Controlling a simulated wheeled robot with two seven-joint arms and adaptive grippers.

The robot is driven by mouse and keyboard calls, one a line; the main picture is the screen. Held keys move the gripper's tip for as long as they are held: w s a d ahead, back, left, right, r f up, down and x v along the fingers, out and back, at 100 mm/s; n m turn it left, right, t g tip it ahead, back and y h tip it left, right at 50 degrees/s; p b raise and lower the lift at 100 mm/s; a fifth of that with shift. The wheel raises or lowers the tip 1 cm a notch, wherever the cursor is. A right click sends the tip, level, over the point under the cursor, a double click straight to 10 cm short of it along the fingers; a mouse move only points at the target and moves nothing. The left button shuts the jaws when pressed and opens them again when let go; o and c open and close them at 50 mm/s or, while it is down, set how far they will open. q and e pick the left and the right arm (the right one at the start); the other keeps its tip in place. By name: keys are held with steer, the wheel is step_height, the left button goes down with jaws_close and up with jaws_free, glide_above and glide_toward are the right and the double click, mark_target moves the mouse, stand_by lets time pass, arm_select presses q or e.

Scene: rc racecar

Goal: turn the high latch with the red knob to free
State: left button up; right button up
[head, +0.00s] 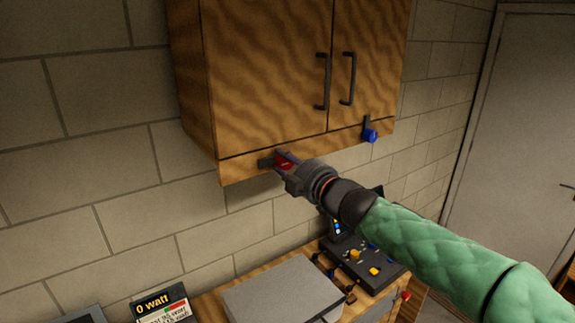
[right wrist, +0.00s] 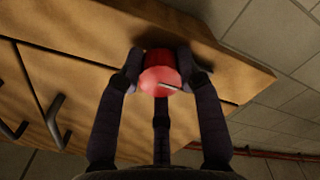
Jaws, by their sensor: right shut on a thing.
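The red knob (right wrist: 160,80) of the high latch sits on the lower edge of the wooden wall cabinet. My left gripper is not in view.
The cabinet (head: 262,75) has two closed doors with dark handles. A second latch with a blue knob (head: 370,135) hangs at its lower right. Below stand a grey box (head: 283,292), a dark panel with coloured parts (head: 362,262) and a "0 watt" sign (head: 160,304).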

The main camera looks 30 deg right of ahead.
steer(key=shift+r, duration=0.1)
stand_by(0.3)
steer(key=o, duration=1.1)
steer(key=shift+a, duration=0.1)
steer(key=shift+o, duration=0.2)
steer(key=s+d, duration=0.1)
steer(key=s, duration=1.1)
